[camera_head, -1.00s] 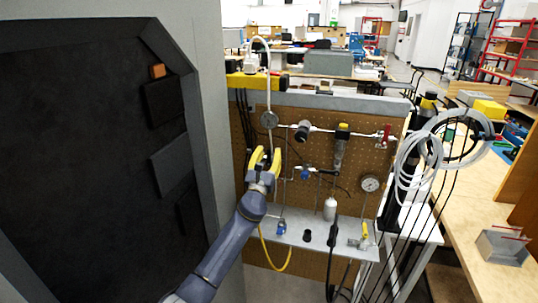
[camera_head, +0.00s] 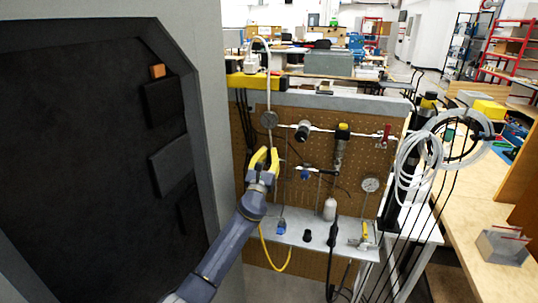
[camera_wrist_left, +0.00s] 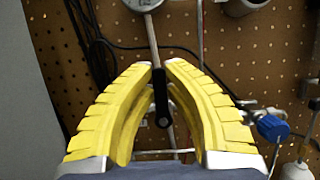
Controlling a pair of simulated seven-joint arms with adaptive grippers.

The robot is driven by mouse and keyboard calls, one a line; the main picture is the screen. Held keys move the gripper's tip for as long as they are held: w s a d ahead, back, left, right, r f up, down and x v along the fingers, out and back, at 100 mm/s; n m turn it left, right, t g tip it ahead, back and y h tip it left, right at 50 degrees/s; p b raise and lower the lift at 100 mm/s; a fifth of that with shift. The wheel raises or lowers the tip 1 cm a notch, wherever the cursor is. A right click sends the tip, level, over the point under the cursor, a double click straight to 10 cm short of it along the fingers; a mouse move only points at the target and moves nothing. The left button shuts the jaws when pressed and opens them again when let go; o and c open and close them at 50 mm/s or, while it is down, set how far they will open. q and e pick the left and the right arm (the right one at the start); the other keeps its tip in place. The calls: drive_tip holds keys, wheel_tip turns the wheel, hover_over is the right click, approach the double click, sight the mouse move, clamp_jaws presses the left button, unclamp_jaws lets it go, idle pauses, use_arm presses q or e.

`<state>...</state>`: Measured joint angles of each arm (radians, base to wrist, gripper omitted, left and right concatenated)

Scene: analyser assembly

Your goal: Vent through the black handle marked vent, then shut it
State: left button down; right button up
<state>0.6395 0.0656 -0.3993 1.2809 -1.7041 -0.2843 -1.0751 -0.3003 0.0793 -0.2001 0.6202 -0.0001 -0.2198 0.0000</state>
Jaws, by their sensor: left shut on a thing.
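The black handle (camera_wrist_left: 161,96) shows in the left wrist view, hanging down between my left gripper's yellow fingers. It sits on a thin pipe below a round gauge (camera_wrist_left: 143,3). My left gripper (camera_wrist_left: 159,72) is shut on the handle near the fingertips. In the head view my left gripper (camera_head: 264,156) is at the pegboard's left side, below the round gauge (camera_head: 269,119), and its fingers hide the handle. I cannot read any vent marking. My right gripper is in neither view.
The pegboard (camera_head: 255,205) carries a red-handled valve (camera_head: 387,133), a second gauge (camera_head: 370,184) and a blue fitting (camera_head: 306,174). A grey shelf (camera_head: 320,236) juts out below. A dark-fronted cabinet (camera_head: 80,150) stands close on the left. Coiled white tubing (camera_head: 412,165) hangs at right.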

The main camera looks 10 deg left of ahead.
use_arm(q)
drive_tip(key=shift+w+a+f+n+g+y, duration=0.1)
drive_tip(key=shift+a+f+n+g+y, duration=0.9)
drive_tip(key=shift+n, duration=2.45)
drive_tip(key=shift+w+a+f+n+g+y, duration=0.35)
drive_tip(key=shift+n+y, duration=1.2)
drive_tip(key=shift+n, duration=1.95)
drive_tip(key=shift+s+a+f+n+g+y, duration=0.1)
drive_tip(key=shift+a+f+n+g+y, duration=0.9)
drive_tip(key=shift+n, duration=2.45)
drive_tip(key=shift+d+r+y, duration=0.2)
drive_tip(key=shift+r+y, duration=0.05)
drive_tip(key=shift+r, duration=0.15)
drive_tip(key=shift+t, duration=0.25)
drive_tip(key=c, duration=1.4)
unclamp_jaws()
